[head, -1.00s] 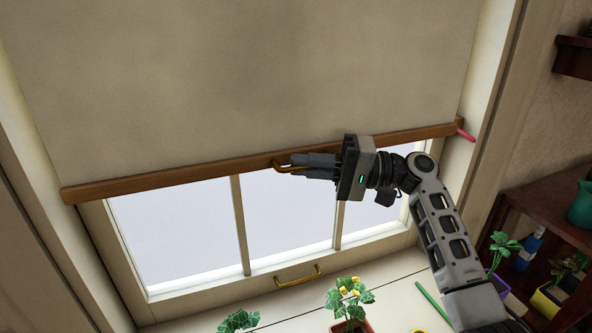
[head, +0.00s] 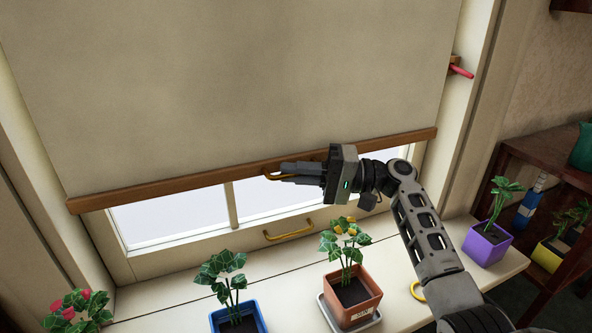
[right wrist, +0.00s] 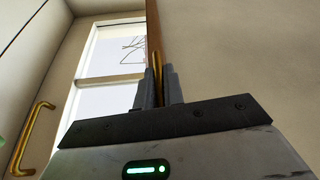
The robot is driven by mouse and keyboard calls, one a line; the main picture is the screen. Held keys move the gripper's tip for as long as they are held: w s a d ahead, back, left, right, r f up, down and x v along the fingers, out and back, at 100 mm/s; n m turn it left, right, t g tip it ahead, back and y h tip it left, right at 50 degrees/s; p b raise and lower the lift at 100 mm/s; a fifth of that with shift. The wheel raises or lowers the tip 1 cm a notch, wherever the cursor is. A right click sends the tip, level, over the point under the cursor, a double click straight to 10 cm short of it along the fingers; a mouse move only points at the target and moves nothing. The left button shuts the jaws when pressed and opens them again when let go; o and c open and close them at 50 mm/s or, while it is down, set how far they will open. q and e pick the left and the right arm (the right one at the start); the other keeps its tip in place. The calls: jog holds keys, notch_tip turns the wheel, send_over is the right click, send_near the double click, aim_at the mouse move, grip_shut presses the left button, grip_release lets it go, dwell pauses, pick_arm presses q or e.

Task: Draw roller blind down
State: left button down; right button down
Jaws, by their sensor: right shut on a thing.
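The beige roller blind (head: 240,90) covers most of the window in the head view. Its wooden bottom bar (head: 150,192) hangs a little above the sill, with a strip of window pane (head: 180,217) showing below. My right gripper (head: 283,173) is shut on the brass pull handle (head: 273,177) at the middle of the bar. In the right wrist view the fingers (right wrist: 158,88) close around the handle (right wrist: 157,67), beside the bar (right wrist: 153,30). My left gripper is not in view.
A brass window handle (head: 288,235) is on the lower frame. On the sill stand a blue pot (head: 240,322), a terracotta pot (head: 352,295) and a purple pot (head: 487,244). A red peg (head: 461,71) sticks out at the right jamb. Dark shelves (head: 530,150) stand at right.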

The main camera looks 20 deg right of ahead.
jog(key=c, duration=1.5)
grip_release()
jog(key=v, duration=1.6)
